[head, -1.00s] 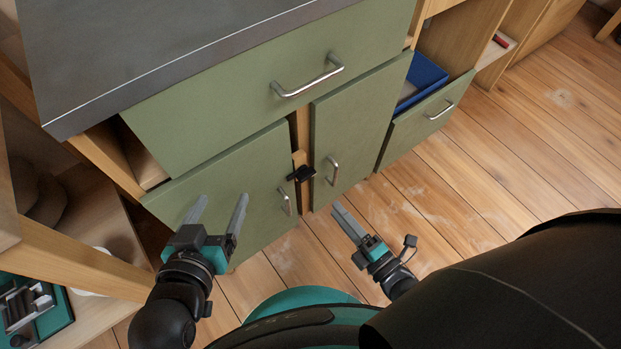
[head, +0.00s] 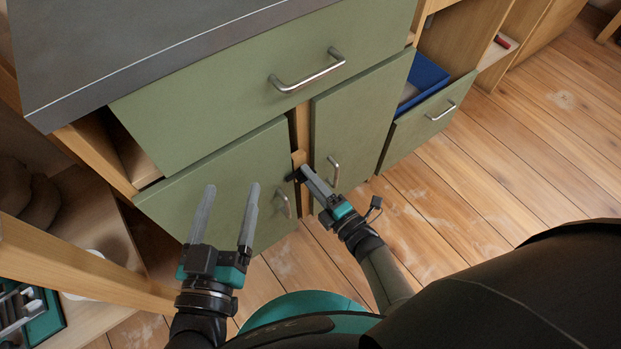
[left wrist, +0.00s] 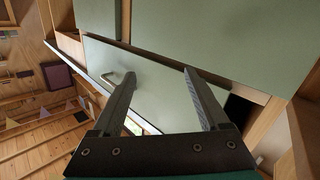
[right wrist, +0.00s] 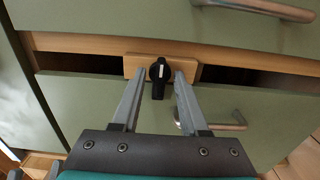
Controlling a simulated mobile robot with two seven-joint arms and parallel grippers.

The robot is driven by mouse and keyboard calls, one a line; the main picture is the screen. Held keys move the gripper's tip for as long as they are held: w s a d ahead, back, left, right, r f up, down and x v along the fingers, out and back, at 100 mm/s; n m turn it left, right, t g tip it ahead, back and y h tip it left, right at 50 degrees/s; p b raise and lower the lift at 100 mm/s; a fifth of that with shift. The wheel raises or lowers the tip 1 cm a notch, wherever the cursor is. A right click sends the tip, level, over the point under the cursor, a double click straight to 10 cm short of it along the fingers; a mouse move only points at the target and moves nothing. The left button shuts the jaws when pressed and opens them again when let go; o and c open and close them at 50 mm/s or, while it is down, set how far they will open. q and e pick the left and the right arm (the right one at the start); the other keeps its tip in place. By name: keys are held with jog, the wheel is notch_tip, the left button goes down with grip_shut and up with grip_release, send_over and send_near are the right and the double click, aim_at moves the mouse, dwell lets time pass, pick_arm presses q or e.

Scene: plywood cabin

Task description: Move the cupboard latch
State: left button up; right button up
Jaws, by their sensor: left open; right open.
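The cupboard latch is a black turning knob with a white mark, on a small wooden block (right wrist: 190,70) between two green doors. In the right wrist view the latch (right wrist: 158,78) stands between the fingertips of my right gripper (right wrist: 157,82), which is open and not closed on it. In the head view my right gripper (head: 305,174) mostly hides the latch. My left gripper (head: 231,190) is open and empty in front of the left green door (head: 215,180). In the left wrist view its fingers (left wrist: 160,78) are spread before a green door (left wrist: 155,90) with a metal handle.
A right green door (head: 350,125) with a handle and a green drawer (head: 250,90) adjoin the latch post. A half-open drawer (head: 425,125) holds a blue tray (head: 428,74). A wooden shelf frame (head: 80,262) stands close to my left arm. Floor at right is clear.

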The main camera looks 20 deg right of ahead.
grip_shut()
dwell(0.3)
dwell(0.5)
pick_arm(q)
jog(key=shift+w+a+f+m+g+y+p, duration=0.15)
jog(key=shift+w+a+f+g+y+p, duration=0.15)
jog(key=shift+g, duration=0.25)
jog(key=shift+w+a+f+m+g+y+p, duration=0.1)
jog(key=shift+w+a+f+m+g+p, duration=0.1)
jog(key=shift+f+g+p, duration=0.25)
pick_arm(e)
jog(key=shift+m, duration=9)
